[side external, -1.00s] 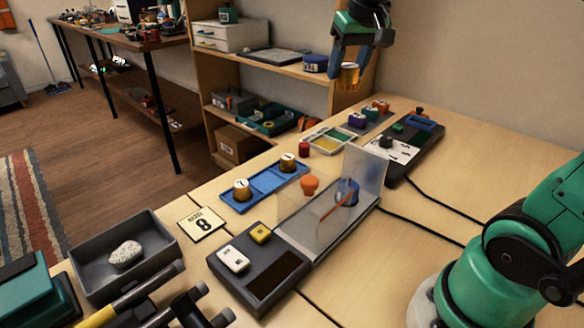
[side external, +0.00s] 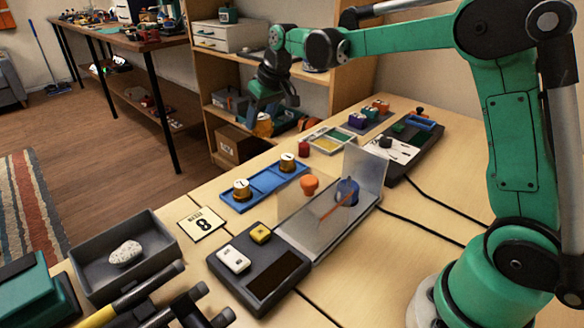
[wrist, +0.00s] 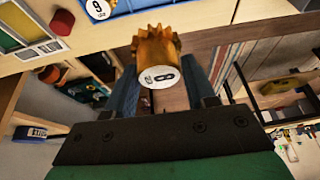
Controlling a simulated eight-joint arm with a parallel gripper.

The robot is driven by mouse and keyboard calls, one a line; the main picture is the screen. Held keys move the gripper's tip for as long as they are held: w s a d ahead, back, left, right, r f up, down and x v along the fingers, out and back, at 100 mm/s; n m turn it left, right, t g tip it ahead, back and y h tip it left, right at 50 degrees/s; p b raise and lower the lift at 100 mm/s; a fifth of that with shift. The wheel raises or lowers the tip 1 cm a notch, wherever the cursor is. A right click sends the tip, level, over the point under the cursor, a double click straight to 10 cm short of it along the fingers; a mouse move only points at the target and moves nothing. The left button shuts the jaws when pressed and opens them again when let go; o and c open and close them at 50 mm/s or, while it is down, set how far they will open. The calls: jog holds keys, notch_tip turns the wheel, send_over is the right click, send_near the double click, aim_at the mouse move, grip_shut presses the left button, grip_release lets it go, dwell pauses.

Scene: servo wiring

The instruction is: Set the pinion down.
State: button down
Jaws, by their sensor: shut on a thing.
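My gripper (side external: 264,114) is shut on a brass toothed pinion (side external: 262,127). In the wrist view my gripper (wrist: 166,84) has one finger on each side of the pinion (wrist: 156,50), whose white end label reads 8. The side view shows it raised, above the blue tray (side external: 264,184) in the picture, with no contact with the tray. The tray bears one brass pinion (side external: 242,190) at its near end and another (side external: 287,163) at its far end. The middle of the tray is bare. A card (side external: 202,225) marked 8 lies left of the tray.
A red cylinder (side external: 304,147) stands beyond the tray. A grey bin (side external: 85,270) holds a pale stone (side external: 125,253). A wooden shelf (side external: 228,105) stands behind.

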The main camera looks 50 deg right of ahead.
notch_tip(320, 180, down, 12)
jog(key=shift+f, duration=0.25)
jog(key=shift+f, duration=0.1)
jog(key=shift+c, duration=1.4)
grip_release()
jog(key=v, duration=1.2)
